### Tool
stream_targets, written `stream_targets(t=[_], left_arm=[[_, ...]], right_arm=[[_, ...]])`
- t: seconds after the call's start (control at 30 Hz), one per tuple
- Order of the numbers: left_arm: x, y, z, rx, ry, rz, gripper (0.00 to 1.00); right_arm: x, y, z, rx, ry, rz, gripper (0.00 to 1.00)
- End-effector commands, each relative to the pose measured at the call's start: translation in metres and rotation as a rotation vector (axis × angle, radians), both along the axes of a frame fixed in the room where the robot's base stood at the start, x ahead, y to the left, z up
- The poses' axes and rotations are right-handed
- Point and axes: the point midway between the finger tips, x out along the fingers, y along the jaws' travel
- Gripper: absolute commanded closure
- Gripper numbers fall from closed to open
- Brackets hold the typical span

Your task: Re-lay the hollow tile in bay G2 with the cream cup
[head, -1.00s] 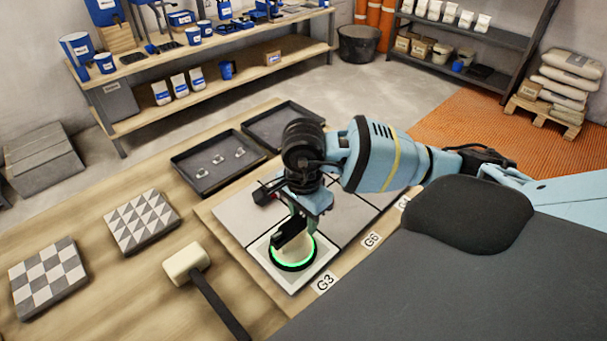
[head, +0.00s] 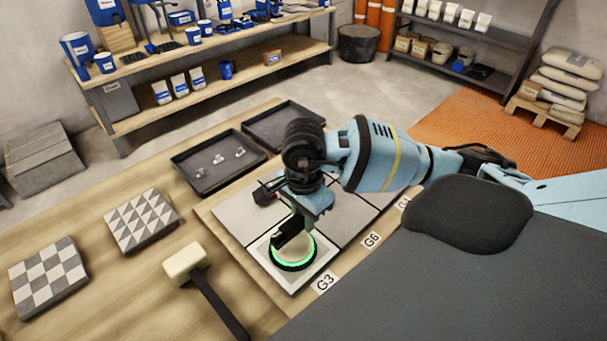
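My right gripper (head: 291,231) reaches down over the panel of grey tiles (head: 240,215) and appears shut on the dark handle of the cream cup (head: 307,247). The cup has a dark rim with a glowing green ring. It sits upright over the pale tile (head: 290,283) at the front corner, beside the label G3 (head: 325,281). Whether the cup touches the tile all round is hard to tell. The label G6 (head: 371,240) stands farther along the edge. A third label is partly hidden by my arm. I see no G2 label. My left gripper is out of view.
A mallet (head: 186,262) lies left of the panel. Two patterned boards (head: 141,221) lie farther left. Behind the panel are a dark tray with small metal parts (head: 203,186) and another dark tray (head: 283,108). Bare wood lies between the boards and the trays.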

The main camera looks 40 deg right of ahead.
Motion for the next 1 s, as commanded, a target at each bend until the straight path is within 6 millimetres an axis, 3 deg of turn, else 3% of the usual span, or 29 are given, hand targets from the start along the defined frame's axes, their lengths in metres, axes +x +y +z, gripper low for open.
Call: stream_targets(t=[0.13,0.47,1.0], left_arm=[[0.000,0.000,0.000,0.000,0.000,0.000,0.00],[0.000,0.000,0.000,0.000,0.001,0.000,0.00],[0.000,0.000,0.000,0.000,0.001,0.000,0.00]], right_arm=[[0.000,0.000,0.000,0.000,-0.001,0.000,0.55],[0.001,0.000,0.005,-0.001,-0.002,0.000,0.55],[0.001,0.000,0.075,0.000,-0.003,0.001,0.55]])
